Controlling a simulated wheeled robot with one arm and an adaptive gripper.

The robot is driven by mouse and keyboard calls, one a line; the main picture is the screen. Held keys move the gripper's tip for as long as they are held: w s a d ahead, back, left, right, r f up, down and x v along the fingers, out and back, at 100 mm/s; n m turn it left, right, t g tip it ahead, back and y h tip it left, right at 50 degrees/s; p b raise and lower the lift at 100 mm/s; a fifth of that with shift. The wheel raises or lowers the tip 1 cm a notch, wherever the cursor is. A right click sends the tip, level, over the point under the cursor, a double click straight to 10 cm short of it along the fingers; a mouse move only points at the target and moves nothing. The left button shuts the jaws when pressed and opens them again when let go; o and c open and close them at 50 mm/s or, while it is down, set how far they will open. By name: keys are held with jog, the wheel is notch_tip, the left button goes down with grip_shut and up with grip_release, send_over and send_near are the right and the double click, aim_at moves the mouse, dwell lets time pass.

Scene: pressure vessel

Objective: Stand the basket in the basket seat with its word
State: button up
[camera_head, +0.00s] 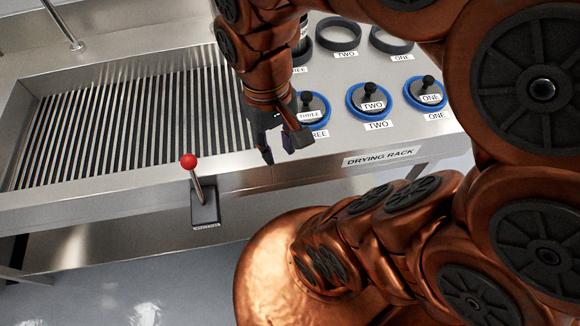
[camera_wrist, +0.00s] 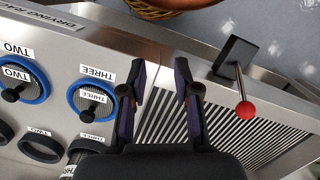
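My gripper (camera_head: 281,147) is open and empty above the front edge of the steel bench; its two fingers show apart in the wrist view (camera_wrist: 160,100). A dark cylinder (camera_head: 303,32) with a white label, possibly the basket, stands at the dark ring labelled THREE (camera_head: 303,54), partly hidden behind my arm. In the wrist view its label (camera_wrist: 68,172) reads THREE, at the lower edge. The dark rings labelled TWO (camera_head: 339,33) and ONE (camera_head: 391,39) look empty.
Black-knobbed discs sit in blue rings labelled THREE (camera_head: 314,108), TWO (camera_head: 369,101) and ONE (camera_head: 428,97). A DRYING RACK label (camera_head: 380,157) is on the front edge. A slatted basin (camera_head: 130,135) lies left; a red-knobbed lever (camera_head: 189,161) stands at the front.

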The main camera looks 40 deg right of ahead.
jog(key=shift+n, duration=0.4)
jog(key=s, duration=0.1)
jog(key=s+f, duration=0.1)
jog(key=s, duration=0.1)
jog(key=s+f, duration=0.1)
jog(key=shift+s+a+f, duration=0.1)
jog(key=shift+s+a, duration=0.15)
jog(key=shift+a, duration=0.05)
dwell(0.7)
